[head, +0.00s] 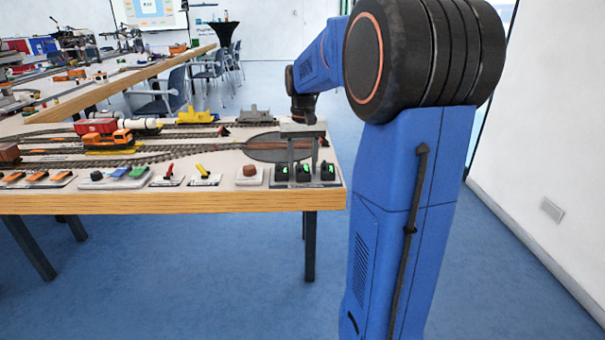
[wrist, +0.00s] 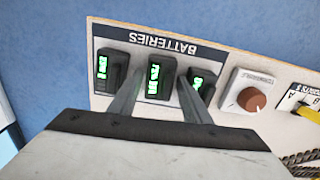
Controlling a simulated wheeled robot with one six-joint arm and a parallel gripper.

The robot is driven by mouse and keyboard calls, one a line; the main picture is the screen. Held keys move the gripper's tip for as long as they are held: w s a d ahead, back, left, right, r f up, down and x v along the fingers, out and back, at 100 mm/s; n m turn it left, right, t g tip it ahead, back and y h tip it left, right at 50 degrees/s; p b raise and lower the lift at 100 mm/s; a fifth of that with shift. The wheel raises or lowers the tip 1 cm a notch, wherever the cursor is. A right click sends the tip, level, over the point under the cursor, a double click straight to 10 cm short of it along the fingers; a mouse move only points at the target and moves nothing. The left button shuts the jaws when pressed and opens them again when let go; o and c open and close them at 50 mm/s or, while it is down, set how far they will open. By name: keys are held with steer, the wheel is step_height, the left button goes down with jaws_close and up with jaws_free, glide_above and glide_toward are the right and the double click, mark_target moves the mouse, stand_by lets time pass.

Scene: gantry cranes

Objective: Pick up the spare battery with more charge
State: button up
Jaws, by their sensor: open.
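Three black batteries with green displays stand in a row on a panel labelled BATTERIES. In the head view they are the left battery (head: 281,173), middle battery (head: 303,173) and right battery (head: 328,172). The upside-down wrist view shows one battery at left (wrist: 110,68), one in the middle (wrist: 161,76) and one at right (wrist: 203,79), partly hidden by a finger. The green readings are too small or blurred to compare surely. My gripper (head: 303,163) is open above the panel. In the wrist view its fingers (wrist: 161,80) lie either side of the middle battery, apparently not closed on it.
The panel sits at the right front corner of a wooden-edged table (head: 180,202). Beside it is a brown knob (head: 250,170); levers and switches lie further left. A turntable (head: 270,148), tracks and model trains lie behind. Open blue floor is in front.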

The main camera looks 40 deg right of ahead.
steer(key=shift+c, duration=0.6)
steer(key=c, duration=0.8)
steer(key=shift+r, duration=0.1)
